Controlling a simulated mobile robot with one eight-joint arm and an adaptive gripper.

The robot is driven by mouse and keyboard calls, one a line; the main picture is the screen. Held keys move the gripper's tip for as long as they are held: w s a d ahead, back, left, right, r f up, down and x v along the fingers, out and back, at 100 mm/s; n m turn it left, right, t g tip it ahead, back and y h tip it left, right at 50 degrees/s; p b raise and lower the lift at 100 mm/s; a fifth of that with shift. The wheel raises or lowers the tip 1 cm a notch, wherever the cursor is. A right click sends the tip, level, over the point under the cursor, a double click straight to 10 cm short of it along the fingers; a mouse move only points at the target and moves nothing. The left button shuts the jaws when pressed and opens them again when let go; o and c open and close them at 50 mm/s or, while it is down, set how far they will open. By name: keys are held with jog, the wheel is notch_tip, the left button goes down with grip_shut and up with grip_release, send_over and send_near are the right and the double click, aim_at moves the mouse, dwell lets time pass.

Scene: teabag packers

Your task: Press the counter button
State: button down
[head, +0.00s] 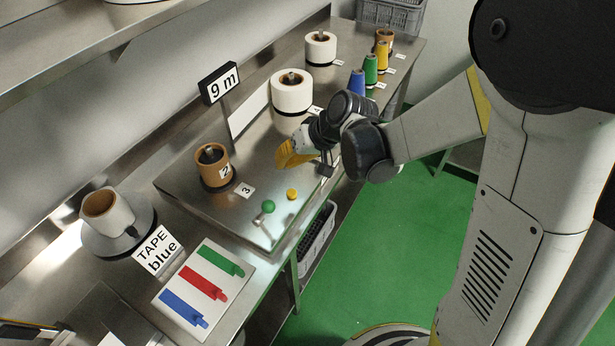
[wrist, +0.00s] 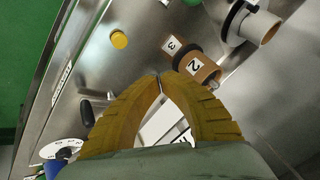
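A yellow round button (head: 292,194) and a green round button (head: 268,207) sit near the front edge of a raised steel panel (head: 240,212). The yellow button also shows in the wrist view (wrist: 119,40), ahead and left of my fingertips. A sign reading "9 m" (head: 220,83) stands on a post at the panel's back. Which button is the counter's is not labelled legibly. My gripper (head: 281,160) has yellow fingers and is above the panel, behind the yellow button and apart from it. In the wrist view its fingertips (wrist: 160,76) meet with nothing between them.
A brown spool (head: 212,172) marked 2 and a white roll (head: 291,94) stand on the panel. A small metal lever (head: 262,216) is beside the green button. In the wrist view a dark knob (wrist: 87,112) and a white dial (wrist: 66,150) lie left of my fingers.

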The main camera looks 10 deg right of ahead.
aim_at(288, 192)
jog(key=shift+f, duration=0.15)
jog(key=shift+w, duration=0.1)
jog(key=shift+f, duration=0.1)
notch_tip(288, 192, down, 9)
jog(key=b, duration=0.7)
jog(key=shift+r, duration=0.2)
jog(key=shift+f, duration=0.15)
dwell(1.0)
jog(key=shift+f+b, duration=0.25)
jog(key=shift+b, duration=0.2)
